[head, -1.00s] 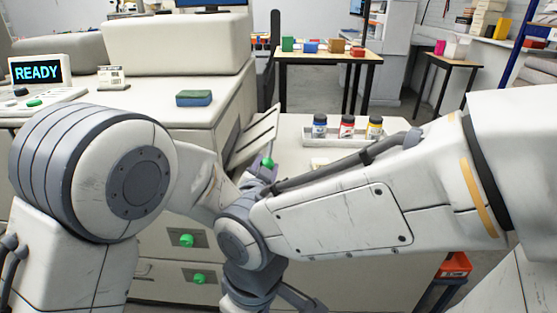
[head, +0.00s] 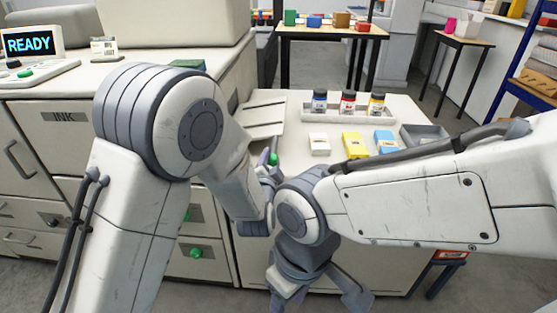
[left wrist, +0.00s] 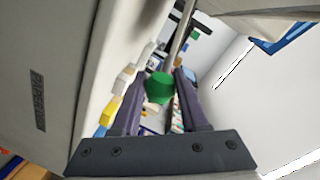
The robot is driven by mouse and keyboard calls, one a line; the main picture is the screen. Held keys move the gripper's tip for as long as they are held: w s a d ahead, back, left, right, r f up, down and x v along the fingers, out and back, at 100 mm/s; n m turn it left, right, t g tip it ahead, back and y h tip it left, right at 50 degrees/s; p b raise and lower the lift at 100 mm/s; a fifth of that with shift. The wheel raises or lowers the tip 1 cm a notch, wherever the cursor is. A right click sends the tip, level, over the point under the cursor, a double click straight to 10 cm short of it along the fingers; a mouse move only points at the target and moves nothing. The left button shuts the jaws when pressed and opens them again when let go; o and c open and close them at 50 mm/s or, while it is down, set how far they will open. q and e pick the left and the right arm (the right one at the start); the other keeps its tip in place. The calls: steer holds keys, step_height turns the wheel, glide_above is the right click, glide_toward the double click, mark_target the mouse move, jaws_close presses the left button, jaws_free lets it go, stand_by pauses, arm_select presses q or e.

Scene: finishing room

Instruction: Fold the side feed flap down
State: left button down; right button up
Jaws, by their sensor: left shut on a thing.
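The side feed flap (head: 264,116) is a pale slatted panel on the right side of the big beige machine (head: 110,120). It stands out from the machine's side and looks close to level, at about the height of the white table. A green knob (head: 274,159) shows at its near edge. My left gripper (head: 268,163) is at this knob, partly hidden by my arms. In the left wrist view, the green knob (left wrist: 159,88) sits between the two purple fingers of my left gripper (left wrist: 164,90), which is shut on it. My right gripper (head: 318,292) hangs low in front, fingers apart and empty.
The white table (head: 300,112) right of the flap holds a tray with three ink bottles (head: 348,102), small boxes (head: 356,145) and a grey tray (head: 424,136). My right arm crosses in front of it. Green-knobbed drawers (head: 195,253) are below.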

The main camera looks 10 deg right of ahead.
arm_select(q)
steer(key=shift+s+f, duration=0.1)
steer(key=shift+f, duration=0.2)
steer(key=c, duration=0.5)
jaws_free()
steer(key=shift+c, duration=0.2)
steer(key=shift+o, duration=0.5)
steer(key=shift+r, duration=0.1)
steer(key=v, duration=0.6)
steer(key=shift+s, duration=0.35)
steer(key=shift+b+v, duration=1.8)
steer(key=shift+b, duration=1.3)
